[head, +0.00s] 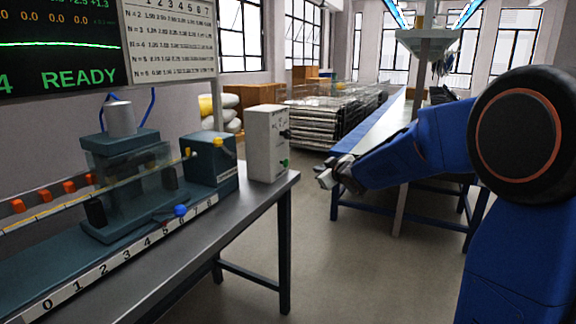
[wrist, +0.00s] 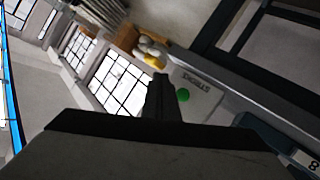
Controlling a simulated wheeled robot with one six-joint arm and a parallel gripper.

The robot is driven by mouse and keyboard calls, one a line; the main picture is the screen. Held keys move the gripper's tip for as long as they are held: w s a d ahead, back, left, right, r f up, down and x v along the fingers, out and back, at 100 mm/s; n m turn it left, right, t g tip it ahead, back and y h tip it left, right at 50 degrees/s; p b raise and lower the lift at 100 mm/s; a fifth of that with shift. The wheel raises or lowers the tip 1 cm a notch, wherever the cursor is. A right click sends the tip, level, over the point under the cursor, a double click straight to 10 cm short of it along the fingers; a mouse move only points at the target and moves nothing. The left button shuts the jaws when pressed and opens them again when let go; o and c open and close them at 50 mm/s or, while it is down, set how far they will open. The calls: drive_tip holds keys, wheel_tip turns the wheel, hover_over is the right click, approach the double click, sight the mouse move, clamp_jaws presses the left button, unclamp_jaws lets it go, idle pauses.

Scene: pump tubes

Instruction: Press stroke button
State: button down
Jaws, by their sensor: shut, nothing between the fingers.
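A white box (head: 265,143) stands at the right end of the metal bench, with dark controls on its right face. A small green button (head: 283,164) sits low on that face. In the wrist view the green button (wrist: 183,95) shows large beside partly legible lettering on the pale box (wrist: 196,86). My gripper (head: 326,179) is shut and empty, in the air to the right of the box and apart from it. In the wrist view the shut fingers (wrist: 160,85) appear just left of the green button.
The metal bench (head: 240,215) carries a teal pump rig (head: 210,160) with a numbered scale and a blue knob (head: 181,210). A READY screen (head: 60,50) hangs at left. A conveyor table (head: 390,125) stands behind my arm. Floor between bench and arm is clear.

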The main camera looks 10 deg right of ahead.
drive_tip(key=shift+a, duration=0.1)
drive_tip(key=w+a, duration=0.5)
drive_tip(key=a, duration=0.2)
idle(0.4)
drive_tip(key=shift+w, duration=0.15)
idle(1.8)
drive_tip(key=shift+w+a, duration=0.2)
drive_tip(key=shift+a, duration=0.15)
drive_tip(key=shift+w+a, duration=0.5)
drive_tip(key=shift+a, duration=0.15)
idle(1.4)
drive_tip(key=shift+s+d, duration=0.75)
drive_tip(key=shift+d, duration=0.25)
drive_tip(key=shift+d, duration=0.1)
drive_tip(key=shift+s+d, duration=0.75)
drive_tip(key=shift+d, duration=0.25)
drive_tip(key=shift+s+d, duration=0.75)
drive_tip(key=shift+d, duration=0.2)
